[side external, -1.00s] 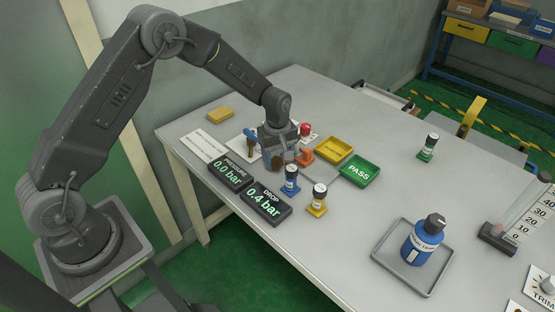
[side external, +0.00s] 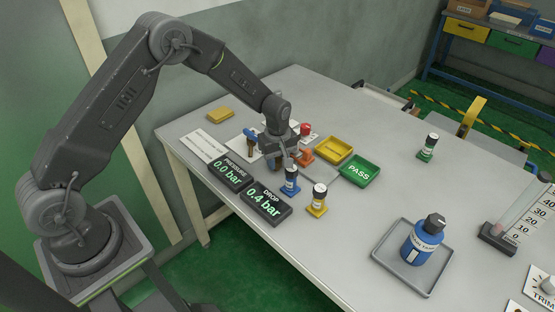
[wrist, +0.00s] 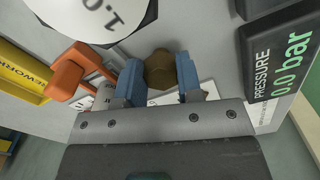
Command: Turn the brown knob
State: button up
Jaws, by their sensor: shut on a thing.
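The brown knob (wrist: 160,68) shows in the wrist view between the two blue fingers of my gripper (wrist: 159,76). The fingers are shut on its sides. In the side external view my gripper (side external: 284,160) is down at the fittings near the displays, and it hides the knob there. The pressure display (side external: 233,170) reads 0.0 bar and also shows in the wrist view (wrist: 278,68). The drop display (side external: 265,204) reads 0.4 bar.
An orange handle (wrist: 68,76) is close beside the fingers. A blue-handled fitting (side external: 250,141) and red knob (side external: 306,128) are nearby. Yellow (side external: 333,150) and green PASS (side external: 359,171) trays lie right.

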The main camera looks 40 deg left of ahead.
jog(key=shift+c, duration=0.5)
jog(key=shift+m, duration=0.4)
jog(key=shift+s+m, duration=0.1)
jog(key=shift+m, duration=0.8)
jog(key=m, duration=0.4)
jog(key=shift+s+a+m, duration=0.1)
jog(key=shift+m, duration=0.2)
jog(key=m, duration=0.6)
jog(key=shift+a, duration=0.15)
jog(key=shift+m, duration=0.3)
jog(key=o, duration=0.9)
jog(key=shift+o, duration=0.2)
